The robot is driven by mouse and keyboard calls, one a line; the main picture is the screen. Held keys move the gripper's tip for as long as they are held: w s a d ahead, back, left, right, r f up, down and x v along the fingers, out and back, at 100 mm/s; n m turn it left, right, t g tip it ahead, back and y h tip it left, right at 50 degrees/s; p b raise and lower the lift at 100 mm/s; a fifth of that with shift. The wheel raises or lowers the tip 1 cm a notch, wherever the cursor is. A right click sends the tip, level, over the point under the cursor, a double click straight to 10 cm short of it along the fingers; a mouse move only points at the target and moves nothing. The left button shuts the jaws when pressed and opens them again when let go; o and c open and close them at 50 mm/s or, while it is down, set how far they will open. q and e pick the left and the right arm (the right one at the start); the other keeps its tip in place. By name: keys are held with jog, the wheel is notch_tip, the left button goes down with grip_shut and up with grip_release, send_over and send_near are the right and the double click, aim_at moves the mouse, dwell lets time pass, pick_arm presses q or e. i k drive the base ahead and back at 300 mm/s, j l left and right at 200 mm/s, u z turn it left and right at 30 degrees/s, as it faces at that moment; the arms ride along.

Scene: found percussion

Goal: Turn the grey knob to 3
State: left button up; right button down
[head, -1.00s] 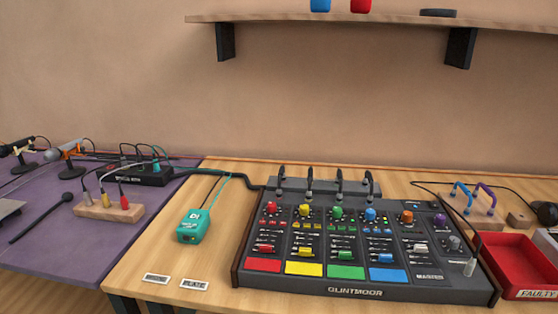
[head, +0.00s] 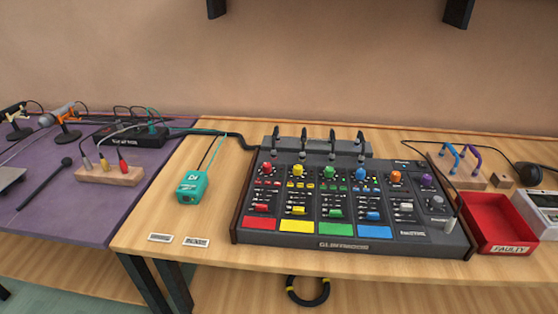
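The mixer (head: 343,244) stands on the wooden table, with red, yellow, green and blue channel strips and a master section at its right. Neither of my grippers is in the picture.
A red tray (head: 497,222) labelled FAULTY stands right of the mixer, and a teal box (head: 192,187) with a cable stands left of it. A purple table (head: 95,217) holds microphones and a plug block (head: 110,175). Bare wood lies along the front edge.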

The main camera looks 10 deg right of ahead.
aim_at(437, 201)
jog(key=z, duration=1.25)
jog(key=l, duration=0.15)
